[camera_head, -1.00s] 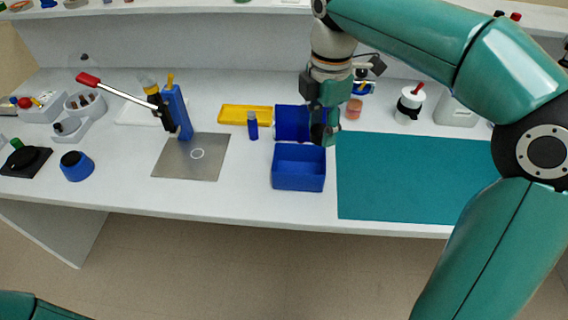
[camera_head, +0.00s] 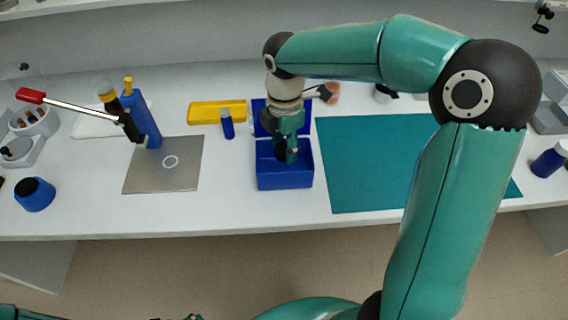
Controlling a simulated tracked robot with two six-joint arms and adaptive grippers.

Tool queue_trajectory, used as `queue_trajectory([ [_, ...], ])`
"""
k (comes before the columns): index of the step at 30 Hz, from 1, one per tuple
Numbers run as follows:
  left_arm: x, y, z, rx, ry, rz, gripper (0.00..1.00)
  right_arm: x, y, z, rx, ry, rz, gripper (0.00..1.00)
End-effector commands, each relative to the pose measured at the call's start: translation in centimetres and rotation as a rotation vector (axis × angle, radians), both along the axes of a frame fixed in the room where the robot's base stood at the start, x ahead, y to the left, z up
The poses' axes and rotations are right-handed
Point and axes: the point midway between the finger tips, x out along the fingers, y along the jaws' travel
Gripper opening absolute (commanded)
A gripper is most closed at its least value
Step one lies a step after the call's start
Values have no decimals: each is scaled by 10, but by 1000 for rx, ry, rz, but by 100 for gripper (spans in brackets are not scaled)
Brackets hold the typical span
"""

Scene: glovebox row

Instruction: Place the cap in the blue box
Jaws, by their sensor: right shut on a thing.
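The blue box (camera_head: 285,178) stands open on the white bench, with its lid (camera_head: 262,122) raised at the back. My right gripper (camera_head: 287,153) points down at the box opening, its fingertips at or just inside the rim. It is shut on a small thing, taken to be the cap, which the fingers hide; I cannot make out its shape. Only a sliver of my left arm shows at the bottom left edge, and small parts at the bottom edge (camera_head: 190,317) may be my left gripper. Its jaws cannot be made out.
A teal mat (camera_head: 370,165) lies right of the box. A blue bottle (camera_head: 227,124) and a yellow tray (camera_head: 205,111) stand behind left. A metal plate (camera_head: 150,180) with a blue stand (camera_head: 143,118) and red-handled lever lies further left. Bare bench separates plate and box.

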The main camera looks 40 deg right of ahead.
Motion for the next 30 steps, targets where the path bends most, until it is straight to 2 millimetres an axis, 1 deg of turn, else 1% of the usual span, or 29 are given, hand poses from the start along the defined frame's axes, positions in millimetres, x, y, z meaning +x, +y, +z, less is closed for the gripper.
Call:
queue_trajectory([
  [1, 0, 0, -1, 0, 0, 0, 81, -1, 0, -10, 0, 4, 1, 30],
  [3, 0, 0, -1, 0, 0, 0, 81, 0, 1, -17, 0, 1, 1, 30],
  [8, 0, 0, -1, 0, 0, 0, 81, 0, 0, -27, -1, 1, 1, 30],
  [16, 0, 0, -3, 0, 0, 0, 81, 0, 1, -62, 0, 3, 2, 30],
  [18, 0, 0, -3, 0, 0, 0, 81, 0, 1, -65, 0, 1, 2, 30],
  [28, 0, 0, -5, 0, 0, 0, 81, 1, 1, -68, 0, -1, 2, 30],
  [29, 0, 0, -5, 0, 0, 0, 81, 1, 1, -68, 0, -1, 2, 45],
  [30, 0, 0, -4, 0, 0, 0, 81, 1, 1, -67, 0, -1, 2, 51],
])
